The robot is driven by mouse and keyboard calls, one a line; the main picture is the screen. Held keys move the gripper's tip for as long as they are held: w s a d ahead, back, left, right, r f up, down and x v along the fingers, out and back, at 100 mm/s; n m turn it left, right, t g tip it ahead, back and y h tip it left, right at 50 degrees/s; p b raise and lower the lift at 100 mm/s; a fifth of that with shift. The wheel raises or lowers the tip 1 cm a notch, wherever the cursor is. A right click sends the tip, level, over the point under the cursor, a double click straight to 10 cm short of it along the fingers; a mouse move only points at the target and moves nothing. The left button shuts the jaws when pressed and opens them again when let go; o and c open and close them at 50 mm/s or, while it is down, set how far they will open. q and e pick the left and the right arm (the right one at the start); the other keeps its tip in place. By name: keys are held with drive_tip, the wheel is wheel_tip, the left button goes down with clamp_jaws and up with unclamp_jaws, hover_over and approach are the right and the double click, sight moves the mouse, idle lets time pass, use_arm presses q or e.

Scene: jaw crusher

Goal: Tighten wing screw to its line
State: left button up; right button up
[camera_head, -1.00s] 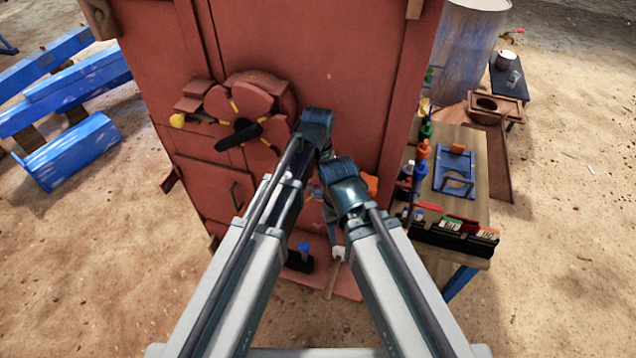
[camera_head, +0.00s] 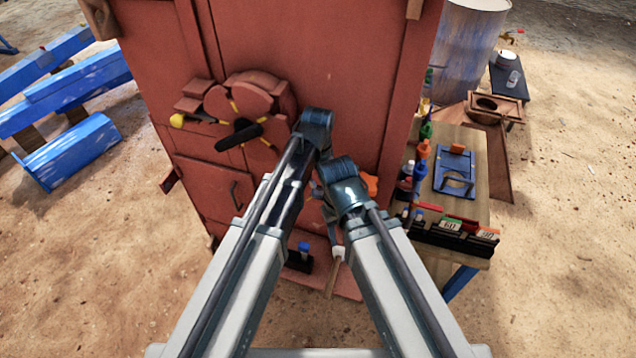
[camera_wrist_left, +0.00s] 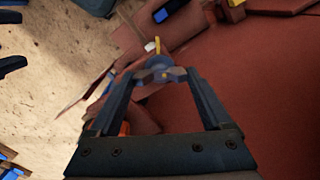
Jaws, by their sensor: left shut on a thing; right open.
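The wing screw (camera_wrist_left: 157,61) shows small and grey-blue in the left wrist view. A short yellow line (camera_wrist_left: 157,44) stands just beyond it. My left gripper (camera_wrist_left: 162,74) is shut on the wing screw, with a fingertip at either side. How far the screw's wings are turned relative to the line is too small to tell. In the head view the left wrist (camera_head: 316,122) is against the red crusher housing (camera_head: 345,60) and hides the screw. Two dark, separated fingers of my right gripper (camera_wrist_left: 22,40) show at the left edge of the left wrist view, open and empty.
A red wheel (camera_head: 270,95) with yellow marks and a black handle (camera_head: 238,134) is left of my left wrist. A wooden bench (camera_head: 478,205) with bottles and a blue clipboard (camera_head: 447,180) stands right. A brush (camera_head: 335,262) is low between my arms. Blue beams (camera_head: 70,150) lie left.

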sight(318, 185)
idle(0.4)
use_arm(q)
drive_tip(key=o, duration=1.2)
drive_tip(key=shift+c, duration=0.2)
drive_tip(key=shift+r, duration=0.1)
wheel_tip(318, 185, up, 14)
drive_tip(key=p, duration=1.3)
drive_tip(key=shift+f+p, duration=0.2)
drive_tip(key=shift+p, duration=0.2)
